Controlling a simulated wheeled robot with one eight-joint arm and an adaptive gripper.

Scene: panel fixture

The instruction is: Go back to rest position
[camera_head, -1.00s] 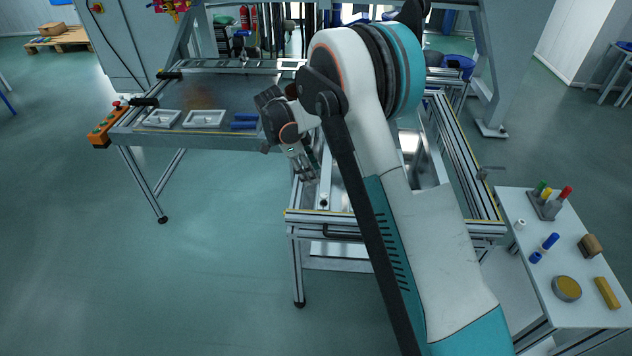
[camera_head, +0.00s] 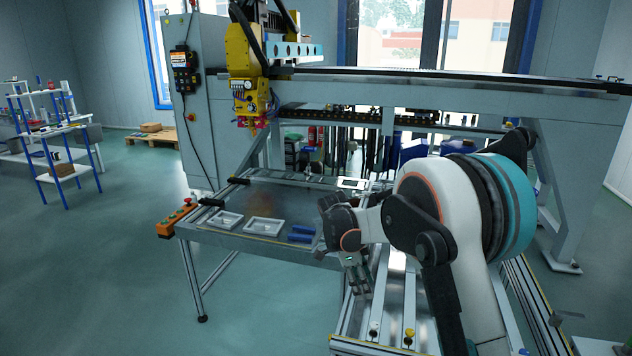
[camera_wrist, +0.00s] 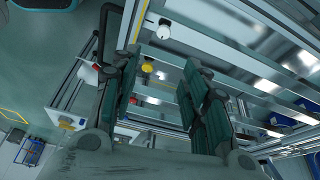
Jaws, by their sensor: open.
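My gripper (camera_head: 361,279) hangs at the end of my bent arm, in front of the panel table, over the left side of the metal fixture frame (camera_head: 345,343). In the wrist view my gripper (camera_wrist: 165,92) shows two dark green finger pads standing well apart, with nothing between them. Behind the gap, below the fingers, are the frame's rails with a yellow knob (camera_wrist: 147,67) and a white knob (camera_wrist: 164,28). They look apart from the fingers.
The table (camera_head: 215,237) holds two grey trays (camera_head: 229,220) and blue handles (camera_head: 301,236). An orange button box (camera_head: 177,219) is on its left corner. A yellow tool head (camera_head: 243,75) hangs from the gantry (camera_head: 460,97).

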